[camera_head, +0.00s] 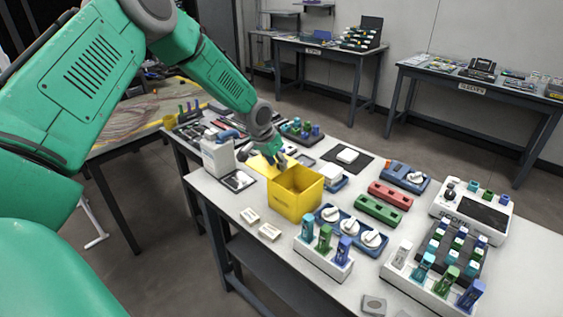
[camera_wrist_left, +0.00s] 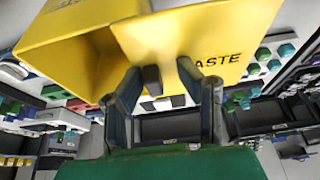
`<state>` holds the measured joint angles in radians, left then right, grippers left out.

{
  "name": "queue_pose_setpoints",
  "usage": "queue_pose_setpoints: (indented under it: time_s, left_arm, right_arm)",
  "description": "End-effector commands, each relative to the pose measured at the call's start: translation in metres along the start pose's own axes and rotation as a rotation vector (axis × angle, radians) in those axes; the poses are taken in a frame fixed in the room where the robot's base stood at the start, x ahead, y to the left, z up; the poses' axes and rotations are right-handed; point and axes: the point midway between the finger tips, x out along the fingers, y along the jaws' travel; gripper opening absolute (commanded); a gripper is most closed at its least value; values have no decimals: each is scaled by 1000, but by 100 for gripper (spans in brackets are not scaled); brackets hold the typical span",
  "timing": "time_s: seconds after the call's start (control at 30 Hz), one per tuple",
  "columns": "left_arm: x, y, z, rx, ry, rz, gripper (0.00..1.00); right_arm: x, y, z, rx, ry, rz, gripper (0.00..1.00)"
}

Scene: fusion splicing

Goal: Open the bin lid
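The yellow bin (camera_head: 295,199) stands on the white table, and its inside shows from above. Its yellow lid (camera_head: 262,167) is tilted up at the far left side of the opening. In the left wrist view the yellow panel marked "ASTE" (camera_wrist_left: 217,30) is close, with the bin's hollow inside to its left. My left gripper (camera_head: 279,162) is at the lid's upper edge. In the left wrist view its two fingers (camera_wrist_left: 159,69) are spread, with a small dark piece between them. I cannot tell whether they touch it. My right gripper is out of view.
A blue holder with white round parts (camera_head: 351,229) and a rack of coloured pieces (camera_head: 323,255) are close in front. Red (camera_head: 390,195) and green (camera_head: 378,210) blocks lie to the right.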

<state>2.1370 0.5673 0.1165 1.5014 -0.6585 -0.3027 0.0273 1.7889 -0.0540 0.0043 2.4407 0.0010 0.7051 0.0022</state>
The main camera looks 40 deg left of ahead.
Motion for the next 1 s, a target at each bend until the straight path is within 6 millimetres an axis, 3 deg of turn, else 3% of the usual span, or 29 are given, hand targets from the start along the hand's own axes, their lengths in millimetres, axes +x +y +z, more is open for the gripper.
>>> queue_pose_setpoints:
  time_s: [0.43,0.8,1.0]
  left_arm:
    - [-10,4,-3,3,3,-7,34]
    - [-83,-2,-2,-1,10,0,34]
    - [-112,-4,-1,-2,8,1,34]
  right_arm:
    - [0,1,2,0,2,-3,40]
    - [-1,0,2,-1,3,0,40]
    - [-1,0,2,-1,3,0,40]
